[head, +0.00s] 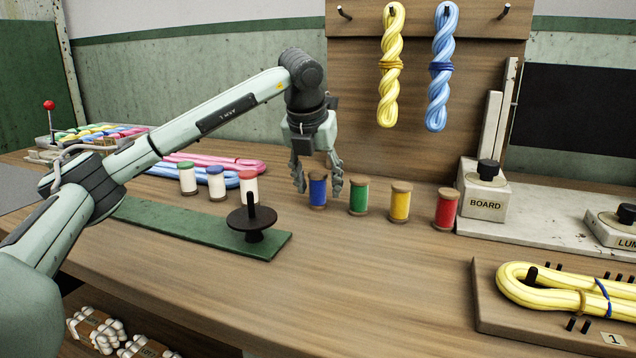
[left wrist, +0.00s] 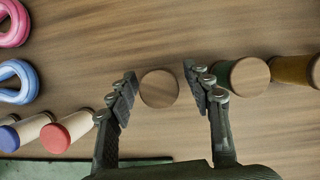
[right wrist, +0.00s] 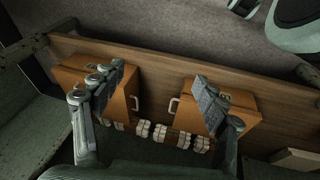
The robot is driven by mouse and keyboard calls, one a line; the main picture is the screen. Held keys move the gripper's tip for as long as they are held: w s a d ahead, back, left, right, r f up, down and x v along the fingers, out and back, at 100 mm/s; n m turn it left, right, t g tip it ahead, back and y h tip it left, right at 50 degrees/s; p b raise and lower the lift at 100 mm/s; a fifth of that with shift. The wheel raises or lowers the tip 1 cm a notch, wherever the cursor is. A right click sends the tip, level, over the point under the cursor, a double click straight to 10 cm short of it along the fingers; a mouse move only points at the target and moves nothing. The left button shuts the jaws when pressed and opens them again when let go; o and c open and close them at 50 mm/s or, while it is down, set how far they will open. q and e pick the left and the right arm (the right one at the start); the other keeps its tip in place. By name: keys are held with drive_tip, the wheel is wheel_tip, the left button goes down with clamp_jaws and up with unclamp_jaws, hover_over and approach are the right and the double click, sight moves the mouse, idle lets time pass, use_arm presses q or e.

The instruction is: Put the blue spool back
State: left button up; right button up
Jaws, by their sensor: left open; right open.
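The blue spool (head: 318,190) stands upright on the table, at the left end of a row with a green spool (head: 358,197), a yellow spool (head: 400,202) and a red spool (head: 447,209). My left gripper (head: 319,189) is open, pointing down, with a finger on either side of the blue spool. In the left wrist view the spool's round wooden top (left wrist: 159,88) lies between the open fingertips (left wrist: 160,86), with gaps on both sides. My right gripper (right wrist: 165,82) is open and empty, seen only in the right wrist view.
Several white spools with coloured tops (head: 217,184) stand left of the row. A green board (head: 190,229) with a black spindle (head: 253,216) lies in front. Pink and blue skeins (head: 225,164) lie behind. A block marked BOARD (head: 484,196) stands right. The table's front middle (head: 370,270) is clear.

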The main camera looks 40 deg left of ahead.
use_arm(q)
drive_tip(key=shift+r, duration=0.35)
drive_tip(key=v, duration=1.1)
drive_tip(key=shift+s+r, duration=0.2)
use_arm(e)
drive_tip(key=shift+x, duration=0.95)
